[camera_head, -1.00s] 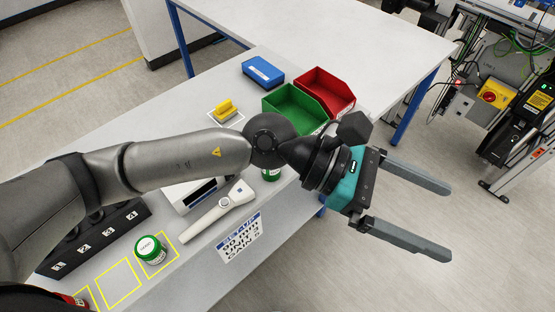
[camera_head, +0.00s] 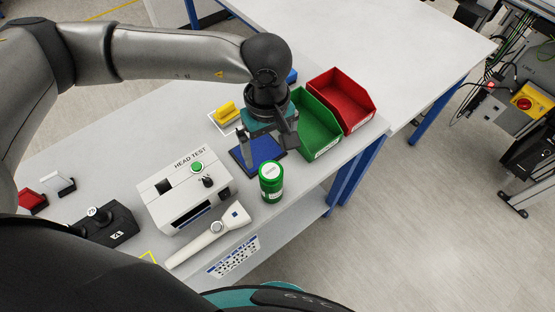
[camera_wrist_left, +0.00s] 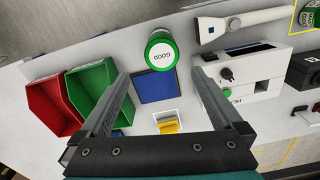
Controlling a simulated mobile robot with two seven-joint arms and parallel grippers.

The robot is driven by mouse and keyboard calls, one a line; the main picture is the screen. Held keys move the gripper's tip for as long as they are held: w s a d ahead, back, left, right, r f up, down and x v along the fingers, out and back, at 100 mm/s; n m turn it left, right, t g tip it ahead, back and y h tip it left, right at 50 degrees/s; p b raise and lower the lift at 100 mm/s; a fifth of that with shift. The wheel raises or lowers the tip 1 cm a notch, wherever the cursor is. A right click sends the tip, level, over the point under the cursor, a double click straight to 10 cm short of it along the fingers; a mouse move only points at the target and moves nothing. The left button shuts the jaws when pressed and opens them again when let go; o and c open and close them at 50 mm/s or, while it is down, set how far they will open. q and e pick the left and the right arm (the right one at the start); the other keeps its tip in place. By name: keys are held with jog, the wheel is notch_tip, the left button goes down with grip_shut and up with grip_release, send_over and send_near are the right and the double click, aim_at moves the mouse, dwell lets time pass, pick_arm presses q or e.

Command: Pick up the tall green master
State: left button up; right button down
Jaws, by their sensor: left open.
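The tall green master is a green cylinder with a white top label (camera_head: 271,182), standing upright near the bench's front edge. In the left wrist view it is the green cylinder (camera_wrist_left: 161,58) whose label reads GOOD, just beyond and between the fingertips. My left gripper (camera_head: 268,152) is open and points down above the blue pad, behind the cylinder in the head view. In the left wrist view its two fingers (camera_wrist_left: 159,76) are spread with nothing held between them. My right gripper is not in view.
A green bin (camera_head: 318,128) and a red bin (camera_head: 342,98) stand right of the gripper. The HEAD TEST box (camera_head: 186,190) and a white handheld tool (camera_head: 210,236) lie left of the cylinder. A blue pad (camera_head: 257,154) and a yellow piece (camera_head: 227,113) are close by.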

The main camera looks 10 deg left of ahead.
aim_at(270, 169)
pick_arm(q)
jog(key=f, duration=0.6)
jog(key=shift+s+p, duration=0.3)
jog(key=shift+s, duration=0.05)
notch_tip(270, 169, down, 3)
jog(key=shift+w+r, duration=0.1)
jog(key=shift+f, duration=0.8)
jog(key=f+p, duration=0.1)
jog(key=f, duration=0.2)
jog(key=shift+s+d+f, duration=0.1)
jog(key=shift+s+f, duration=0.1)
jog(key=shift+f, duration=0.65)
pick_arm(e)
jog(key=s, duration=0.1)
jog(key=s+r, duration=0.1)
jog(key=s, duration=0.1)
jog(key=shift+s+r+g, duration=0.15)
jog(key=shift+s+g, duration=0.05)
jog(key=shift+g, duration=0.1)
pick_arm(q)
jog(key=c, duration=0.3)
jog(key=shift+w+r, duration=0.1)
grip_shut()
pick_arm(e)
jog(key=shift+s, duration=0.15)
